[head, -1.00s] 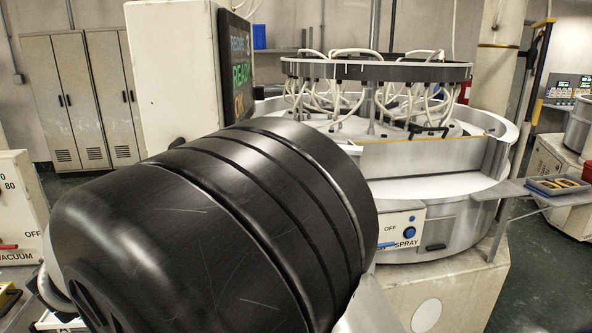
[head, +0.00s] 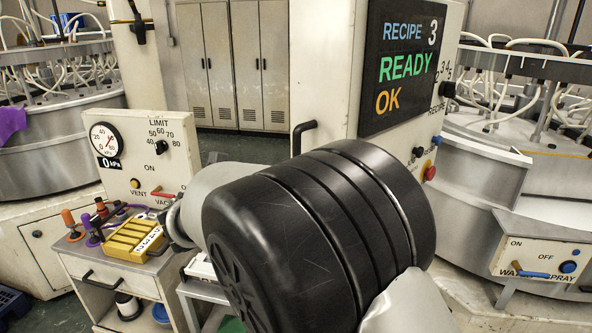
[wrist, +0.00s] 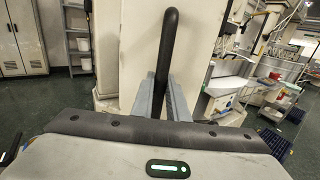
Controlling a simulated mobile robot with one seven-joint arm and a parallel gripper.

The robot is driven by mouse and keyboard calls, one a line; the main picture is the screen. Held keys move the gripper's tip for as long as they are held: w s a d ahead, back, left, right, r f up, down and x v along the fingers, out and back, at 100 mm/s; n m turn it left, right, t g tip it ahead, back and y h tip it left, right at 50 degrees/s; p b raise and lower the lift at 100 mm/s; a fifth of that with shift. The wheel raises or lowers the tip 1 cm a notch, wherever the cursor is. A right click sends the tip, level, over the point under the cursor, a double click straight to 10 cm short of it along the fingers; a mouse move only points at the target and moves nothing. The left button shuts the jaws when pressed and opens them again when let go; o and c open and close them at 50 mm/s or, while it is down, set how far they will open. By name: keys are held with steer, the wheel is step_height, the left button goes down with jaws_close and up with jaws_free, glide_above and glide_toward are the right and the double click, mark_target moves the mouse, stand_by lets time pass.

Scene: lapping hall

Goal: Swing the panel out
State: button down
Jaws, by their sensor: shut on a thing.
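The panel (head: 340,60) is a tall white box with a dark screen (head: 408,65) reading RECIPE 3, READY, OK in the head view. A black bar handle (head: 303,130) sticks out at its left edge. In the wrist view the handle (wrist: 169,35) rises between the two grey fingers of my gripper (wrist: 164,90), in front of the white panel body (wrist: 200,35). My gripper is shut on the handle's lower part. In the head view my black arm link hides the gripper and the panel's lower part.
A lapping machine (head: 480,165) with hoses and a WATER/SPRAY box (head: 540,252) stands right of the panel. At left are a vacuum box with gauge (head: 130,150) and a cart with a yellow block (head: 135,238). Lockers (head: 232,65) stand behind. Dark floor (wrist: 65,88) shows left of the panel.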

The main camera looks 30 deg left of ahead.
steer(key=shift+w+a+r, duration=0.1)
steer(key=shift+a+r, duration=0.1)
steer(key=shift+r, duration=0.1)
steer(key=c, duration=2)
jaws_free()
steer(key=shift+o, duration=1.4)
steer(key=shift+w+a+f, duration=0.15)
steer(key=shift+w+f, duration=0.05)
steer(key=shift+s, duration=0.1)
steer(key=b+v, duration=0.1)
steer(key=v, duration=1.6)
steer(key=shift+s+b, duration=0.2)
steer(key=shift+b, duration=0.15)
steer(key=shift+w, duration=0.1)
